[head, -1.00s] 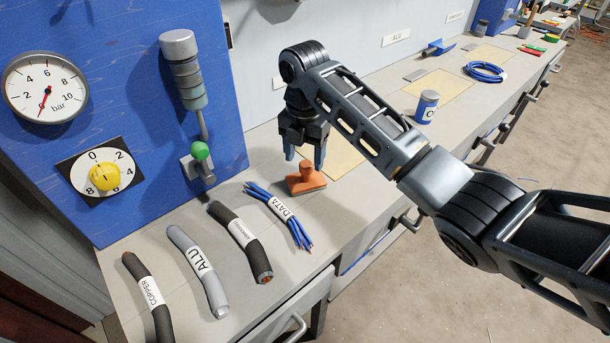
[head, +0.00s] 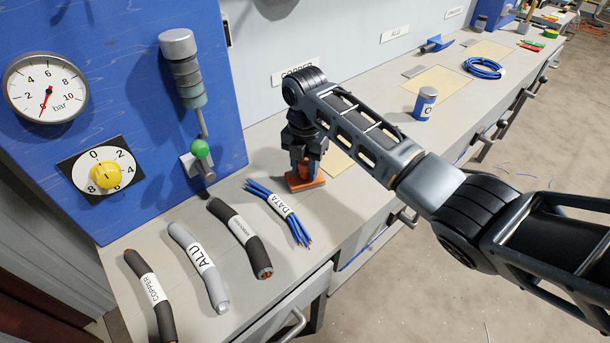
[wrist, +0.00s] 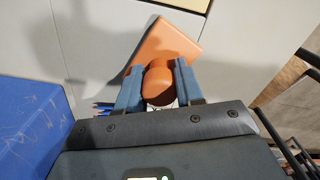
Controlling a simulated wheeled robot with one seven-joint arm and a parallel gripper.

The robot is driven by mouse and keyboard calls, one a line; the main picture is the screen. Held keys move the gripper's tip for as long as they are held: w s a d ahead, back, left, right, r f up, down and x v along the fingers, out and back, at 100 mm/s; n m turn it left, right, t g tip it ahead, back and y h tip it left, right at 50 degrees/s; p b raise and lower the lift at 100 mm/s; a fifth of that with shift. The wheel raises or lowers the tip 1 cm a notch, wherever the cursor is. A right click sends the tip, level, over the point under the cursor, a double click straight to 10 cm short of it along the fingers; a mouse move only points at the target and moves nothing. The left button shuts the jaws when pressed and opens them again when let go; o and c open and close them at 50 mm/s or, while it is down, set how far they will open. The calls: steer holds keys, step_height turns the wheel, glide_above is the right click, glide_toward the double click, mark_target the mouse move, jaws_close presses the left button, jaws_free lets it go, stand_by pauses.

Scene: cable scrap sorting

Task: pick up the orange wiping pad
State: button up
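The orange wiping pad (head: 305,181) lies flat on the grey bench, just beyond the blue DATA cable bundle. It has a square base and a rounded upright knob. My gripper (head: 306,170) points down over it with its blue fingers around the knob. In the wrist view the pad's base (wrist: 172,46) spreads beyond the fingertips, and the knob (wrist: 158,82) stands between the two fingers of my gripper (wrist: 158,70). Both fingers are very close to the knob's sides. I cannot tell whether they press on it. The pad appears to rest on the bench.
Cable pieces labelled DATA (head: 278,212), ALU (head: 198,262) and COPPER (head: 151,290), plus a dark one (head: 238,238), lie nearby. A blue panel (head: 120,140) with a gauge and lever (head: 200,150) stands left. A blue can (head: 425,104) and blue cable coil (head: 484,68) are farther along.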

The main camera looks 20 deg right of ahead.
jaws_close()
steer(key=shift+r, duration=0.1)
